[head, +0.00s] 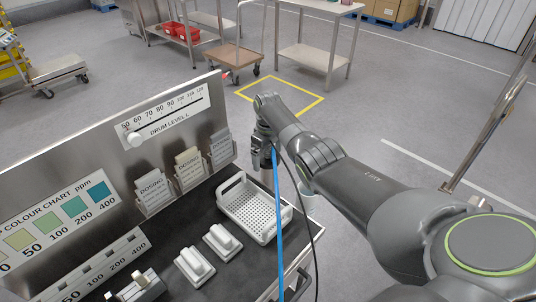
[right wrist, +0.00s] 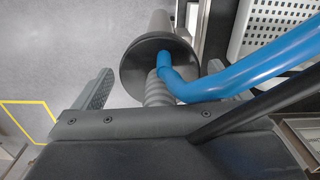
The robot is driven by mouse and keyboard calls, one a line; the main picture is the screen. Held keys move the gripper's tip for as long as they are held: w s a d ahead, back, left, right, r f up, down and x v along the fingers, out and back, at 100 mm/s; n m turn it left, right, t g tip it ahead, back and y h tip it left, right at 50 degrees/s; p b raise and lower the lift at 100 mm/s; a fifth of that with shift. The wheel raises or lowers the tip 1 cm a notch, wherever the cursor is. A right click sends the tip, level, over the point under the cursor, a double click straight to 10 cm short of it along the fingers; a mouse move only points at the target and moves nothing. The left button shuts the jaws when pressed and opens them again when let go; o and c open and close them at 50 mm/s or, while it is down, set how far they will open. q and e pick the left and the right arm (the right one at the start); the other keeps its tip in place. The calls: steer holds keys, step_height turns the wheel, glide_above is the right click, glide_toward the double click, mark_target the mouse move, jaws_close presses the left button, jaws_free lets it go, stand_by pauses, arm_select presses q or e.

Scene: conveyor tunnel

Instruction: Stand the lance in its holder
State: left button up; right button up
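The lance's ribbed grey grip (right wrist: 157,88) shows in the right wrist view, with a black disc (right wrist: 135,70) and a grey cylinder (right wrist: 158,22) beyond it. A blue hose (right wrist: 240,78) joins it near the disc and hangs down in the head view (head: 278,225). My right gripper (right wrist: 155,80) is open, its fingers apart on either side of the grip with gaps visible. In the head view my right gripper (head: 262,155) points down past the back right of the bench, partly hidden. I cannot make out the holder for certain. My left gripper is not in view.
A white perforated basket (head: 250,208) sits on the dark bench top (head: 180,225), close to my right gripper. White blocks (head: 222,241) and dosing cards (head: 188,168) are nearby. An upright metal panel (head: 75,150) bounds the bench. Floor beyond the gripper has a yellow square (head: 313,98).

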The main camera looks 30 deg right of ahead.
steer(key=shift+r, duration=0.55)
step_height(320, 180, up, 16)
steer(key=shift+r+b, duration=0.15)
steer(key=shift+b, duration=0.4)
stand_by(0.4)
